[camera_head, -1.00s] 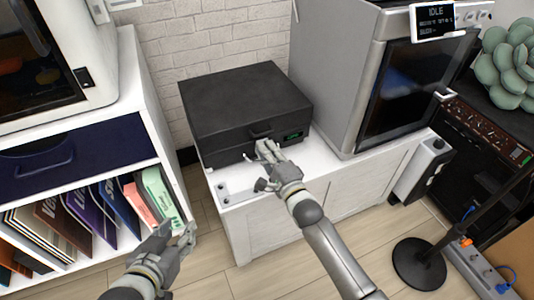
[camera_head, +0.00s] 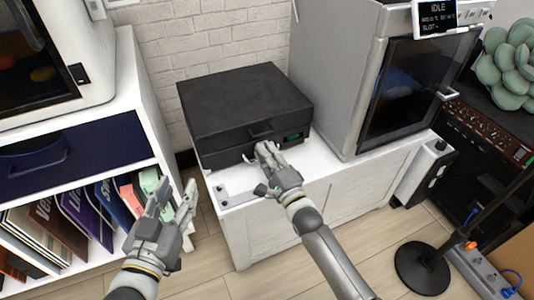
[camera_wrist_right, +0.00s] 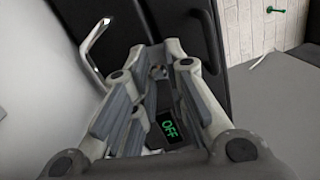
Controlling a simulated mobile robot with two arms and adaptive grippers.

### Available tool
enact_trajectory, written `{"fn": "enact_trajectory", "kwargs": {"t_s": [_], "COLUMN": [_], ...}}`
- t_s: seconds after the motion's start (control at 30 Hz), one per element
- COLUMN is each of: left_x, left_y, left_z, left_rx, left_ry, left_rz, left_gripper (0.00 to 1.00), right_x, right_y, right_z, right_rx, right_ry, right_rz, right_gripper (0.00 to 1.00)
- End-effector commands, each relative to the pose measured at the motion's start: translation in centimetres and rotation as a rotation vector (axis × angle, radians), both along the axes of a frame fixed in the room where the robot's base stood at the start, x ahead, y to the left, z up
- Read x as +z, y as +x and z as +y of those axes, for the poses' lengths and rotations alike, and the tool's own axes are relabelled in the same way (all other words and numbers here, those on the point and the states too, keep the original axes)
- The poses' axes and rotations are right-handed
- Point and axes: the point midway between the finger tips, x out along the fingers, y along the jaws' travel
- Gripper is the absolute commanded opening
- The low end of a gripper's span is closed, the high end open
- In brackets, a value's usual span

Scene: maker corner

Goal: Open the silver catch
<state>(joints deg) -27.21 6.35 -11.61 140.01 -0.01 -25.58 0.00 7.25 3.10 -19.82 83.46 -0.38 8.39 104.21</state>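The silver catch (camera_wrist_right: 93,48) shows in the right wrist view as a bent bright metal lever standing out from the front of a black case (camera_head: 245,100). The case's lid is down. My right gripper (camera_head: 266,148) is at the case's front, below its handle. In the right wrist view my right gripper (camera_wrist_right: 155,72) has its fingers apart, with nothing held between them. The catch lies outside them, beyond the left finger. My left gripper (camera_head: 176,190) is open and empty, left of the white cabinet.
The case stands on a white cabinet (camera_head: 235,190). A green-lit display (camera_head: 293,136) is on its front, reading OFF in the wrist view. A grey machine (camera_head: 335,75) stands close at right. A shelf with books (camera_head: 75,215) is at left.

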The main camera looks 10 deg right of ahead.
Motion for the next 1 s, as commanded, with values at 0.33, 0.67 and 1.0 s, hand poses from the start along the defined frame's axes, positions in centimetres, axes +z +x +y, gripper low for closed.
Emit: {"fn": "enact_trajectory", "kwargs": {"t_s": [0.33,0.67,1.0], "left_x": [0.0,0.0,0.0], "left_y": [0.0,0.0,0.0], "left_z": [0.0,0.0,0.0], "left_rx": [0.001,0.0,0.0], "left_ry": [0.0,0.0,0.0], "left_rz": [0.001,0.002,0.002], "left_gripper": [0.4,0.4,0.4], "right_x": [0.0,-0.9,-1.5], "right_y": [-0.1,-4.4,-10.1], "right_z": [-0.1,-1.6,-3.7], "right_rx": [0.0,0.0,0.0], "right_ry": [0.0,-0.002,0.0], "right_rz": [0.0,0.005,0.002], "right_gripper": [0.23,0.23,0.23]}}
